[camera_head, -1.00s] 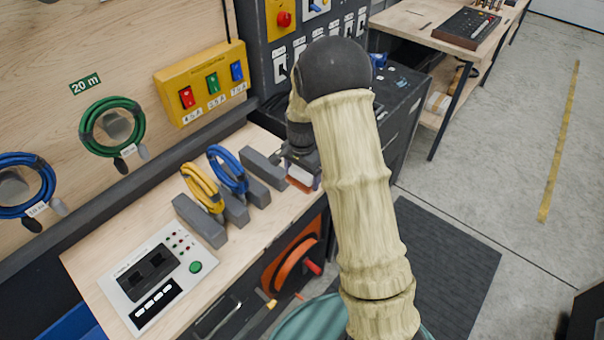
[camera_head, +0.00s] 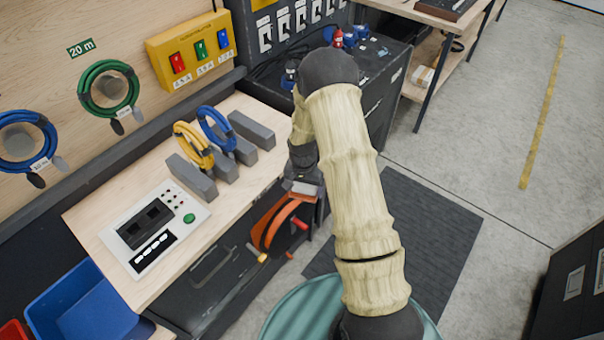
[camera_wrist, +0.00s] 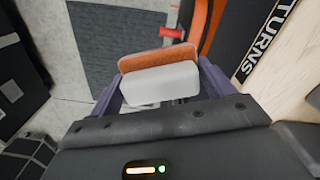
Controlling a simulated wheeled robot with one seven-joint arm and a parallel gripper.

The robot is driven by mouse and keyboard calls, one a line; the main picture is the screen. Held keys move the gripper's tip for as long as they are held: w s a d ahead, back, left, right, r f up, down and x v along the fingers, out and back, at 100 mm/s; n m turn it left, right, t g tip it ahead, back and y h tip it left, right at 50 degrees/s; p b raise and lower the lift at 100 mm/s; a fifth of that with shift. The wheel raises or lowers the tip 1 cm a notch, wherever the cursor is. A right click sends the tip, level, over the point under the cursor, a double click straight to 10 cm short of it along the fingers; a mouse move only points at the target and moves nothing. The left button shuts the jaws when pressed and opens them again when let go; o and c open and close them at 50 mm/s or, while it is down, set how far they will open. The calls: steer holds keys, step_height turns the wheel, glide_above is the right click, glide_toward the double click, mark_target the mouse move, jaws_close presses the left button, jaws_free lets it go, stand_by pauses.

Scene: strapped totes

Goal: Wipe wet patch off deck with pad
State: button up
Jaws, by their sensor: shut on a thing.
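My gripper (camera_head: 305,182) is shut on a pad (camera_wrist: 160,75), which has a white block side and an orange-brown face. In the wrist view the pad sits between the two dark fingers, filling the gap. In the head view the gripper hangs just off the right front edge of the wooden bench (camera_head: 125,205), above the floor side, with only a small part of the pad showing. No wet patch is visible in these frames, and I cannot tell which surface is the deck.
Grey blocks (camera_head: 252,130) hold a yellow cable coil (camera_head: 193,147) and a blue coil (camera_head: 216,130) on the bench. A white control panel (camera_head: 155,228) lies nearby. An orange reel (camera_head: 277,222) sits below the edge. A dark floor mat (camera_head: 435,225) and a dark cabinet (camera_head: 575,285) are at right.

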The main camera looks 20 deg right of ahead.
steer(key=s+a+f+n, duration=0.1)
steer(key=s+f+n, duration=0.2)
steer(key=f, duration=0.5)
steer(key=s+a+f+n, duration=0.1)
steer(key=s+f+n, duration=0.2)
steer(key=s+f, duration=0.3)
step_height(320, 180, down, 3)
steer(key=shift+a+r+n, duration=0.15)
steer(key=shift+a+n, duration=0.05)
steer(key=shift+n, duration=0.1)
